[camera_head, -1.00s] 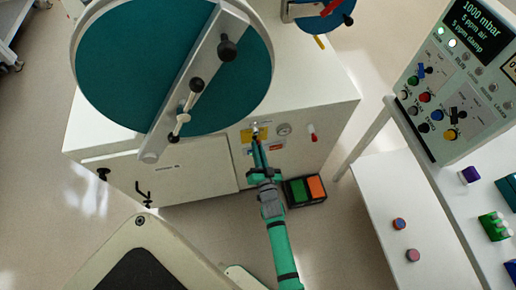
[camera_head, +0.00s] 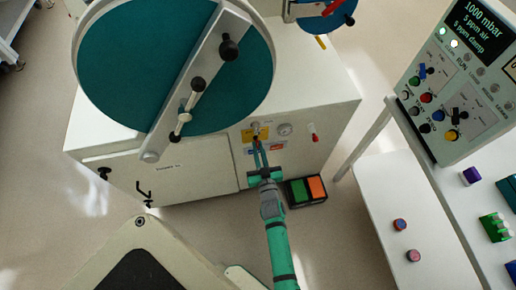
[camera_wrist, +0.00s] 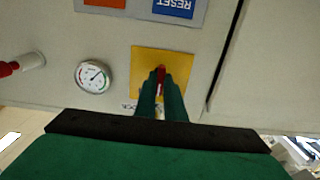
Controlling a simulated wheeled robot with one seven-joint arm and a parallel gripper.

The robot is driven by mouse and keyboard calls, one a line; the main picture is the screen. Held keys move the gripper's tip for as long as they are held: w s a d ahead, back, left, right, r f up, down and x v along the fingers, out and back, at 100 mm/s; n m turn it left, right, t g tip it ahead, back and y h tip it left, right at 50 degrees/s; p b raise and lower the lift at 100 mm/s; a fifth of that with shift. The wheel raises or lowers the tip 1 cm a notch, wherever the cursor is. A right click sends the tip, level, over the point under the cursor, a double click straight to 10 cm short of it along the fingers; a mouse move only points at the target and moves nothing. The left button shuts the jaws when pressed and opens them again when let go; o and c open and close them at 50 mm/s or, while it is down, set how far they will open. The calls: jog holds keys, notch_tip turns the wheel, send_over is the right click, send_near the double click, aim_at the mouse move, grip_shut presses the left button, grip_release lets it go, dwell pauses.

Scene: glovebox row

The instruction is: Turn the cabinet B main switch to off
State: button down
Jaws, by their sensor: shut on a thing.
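The main switch has a red handle (camera_wrist: 161,72) on a yellow plate (camera_wrist: 178,66). The plate (camera_head: 247,135) also shows on the front of the white cabinet (camera_head: 215,178) in the head view. My gripper (camera_head: 258,146) reaches up to the plate from below. In the wrist view, my green fingers (camera_wrist: 162,95) are shut on the red handle. The fingers hide part of the handle and the lower plate, including part of a small label. The handle's angle against its markings cannot be read clearly.
A round gauge (camera_wrist: 93,76) and a red-tipped knob (camera_wrist: 12,68) are beside the plate. A blue RESET label (camera_wrist: 174,8) is nearby. A green and orange pedal box (camera_head: 306,190) lies on the floor. A control panel (camera_head: 455,85) and white table (camera_head: 405,220) stand right.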

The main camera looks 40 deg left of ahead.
jog(key=shift+s+f, duration=0.1)
dwell(0.3)
jog(key=c, duration=1.8)
grip_release()
jog(key=shift+c, duration=0.2)
jog(key=v, duration=1)
jog(key=shift+s+d, duration=0.15)
jog(key=shift+d, duration=0.2)
jog(key=shift+d, duration=0.1)
